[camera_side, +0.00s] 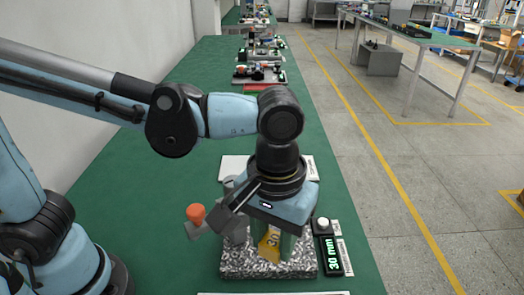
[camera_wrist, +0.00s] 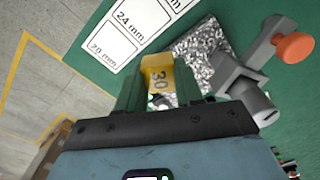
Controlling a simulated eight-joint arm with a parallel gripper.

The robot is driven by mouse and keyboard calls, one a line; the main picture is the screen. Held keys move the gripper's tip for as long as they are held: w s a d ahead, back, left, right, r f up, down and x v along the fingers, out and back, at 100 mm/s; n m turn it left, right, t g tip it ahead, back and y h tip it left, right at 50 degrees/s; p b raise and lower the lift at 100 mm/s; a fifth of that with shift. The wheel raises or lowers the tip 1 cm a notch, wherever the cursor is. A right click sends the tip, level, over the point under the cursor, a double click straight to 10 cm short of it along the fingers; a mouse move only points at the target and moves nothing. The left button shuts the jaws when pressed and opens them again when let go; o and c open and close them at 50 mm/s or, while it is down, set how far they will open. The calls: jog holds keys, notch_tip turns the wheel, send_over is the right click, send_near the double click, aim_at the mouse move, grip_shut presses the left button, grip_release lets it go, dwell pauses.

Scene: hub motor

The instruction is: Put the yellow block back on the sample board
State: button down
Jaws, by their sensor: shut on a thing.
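A yellow block (camera_wrist: 158,78) marked "30" sits between the two green fingers of my gripper (camera_wrist: 158,93) in the wrist view. In the side view the block (camera_side: 269,243) shows low in my gripper (camera_side: 277,245), over a speckled slab (camera_side: 240,272). I cannot tell whether it touches the slab. A white board (camera_wrist: 139,28) with outlined fields marked "24 mm" and "20 mm" lies beyond the slab in the wrist view. This appears to be the sample board. Only a thin white edge (camera_side: 275,293) shows at the bottom of the side view.
A grey clamp-like device with an orange knob (camera_side: 197,213) stands close beside my gripper. A white plate (camera_side: 234,167) lies behind. Green table is clear at the left.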

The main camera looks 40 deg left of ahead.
jog(key=shift+s+r, duration=0.1)
jog(key=shift+r, duration=0.1)
jog(key=w+a+n, duration=0.2)
jog(key=w+a, duration=0.3)
jog(key=w, duration=0.3)
jog(key=n, duration=0.4)
send_over(241, 167)
jog(key=f, duration=0.8)
jog(key=shift+s+d+f, duration=0.1)
jog(key=shift+d+f, duration=0.05)
jog(key=shift+d, duration=0.1)
jog(key=shift+a+f, duration=0.3)
jog(key=shift+f, duration=1.9)
jog(key=shift+f, duration=0.15)
jog(key=c, duration=0.7)
grip_release()
jog(key=shift+c, duration=0.2)
